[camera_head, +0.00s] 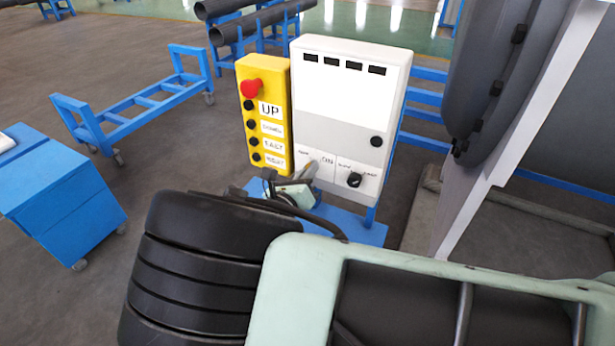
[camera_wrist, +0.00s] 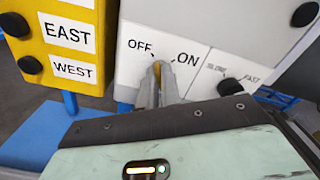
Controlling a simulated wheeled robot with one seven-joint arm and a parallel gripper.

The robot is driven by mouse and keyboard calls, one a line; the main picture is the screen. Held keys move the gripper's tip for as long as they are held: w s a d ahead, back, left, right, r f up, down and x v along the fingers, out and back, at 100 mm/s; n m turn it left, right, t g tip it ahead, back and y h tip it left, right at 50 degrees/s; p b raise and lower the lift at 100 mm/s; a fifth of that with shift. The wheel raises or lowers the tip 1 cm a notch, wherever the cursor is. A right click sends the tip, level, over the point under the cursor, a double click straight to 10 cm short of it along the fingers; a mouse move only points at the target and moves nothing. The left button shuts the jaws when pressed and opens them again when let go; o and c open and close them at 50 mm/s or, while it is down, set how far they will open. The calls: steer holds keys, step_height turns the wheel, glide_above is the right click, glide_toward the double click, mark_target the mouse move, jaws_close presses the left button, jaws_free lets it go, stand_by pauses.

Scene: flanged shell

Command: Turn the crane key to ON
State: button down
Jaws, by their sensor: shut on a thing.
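The crane key (camera_wrist: 157,68) shows in the wrist view as a small yellowish piece between the fingertips, below and between the OFF and ON labels. Most of it is hidden by the fingers, so its exact angle is hard to tell. My gripper (camera_wrist: 158,80) is shut on it, close against the white control box (camera_wrist: 205,32). In the head view my gripper (camera_head: 305,176) reaches the lower left of the white control box (camera_head: 345,125), left of the ON label. The key cannot be made out there.
A yellow button box (camera_head: 277,85) with a red knob (camera_head: 251,88) stands just left of the white box. A black SLOW/FAST knob (camera_wrist: 235,87) is right of my gripper. A blue cart frame (camera_head: 140,100) and blue cabinet (camera_head: 65,205) stand left.

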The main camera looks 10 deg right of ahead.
steer(key=shift+f+m+b, duration=0.1)
steer(key=shift+m+b, duration=4.65)
steer(key=shift+m, duration=2.55)
steer(key=c, duration=1.6)
jaws_free()
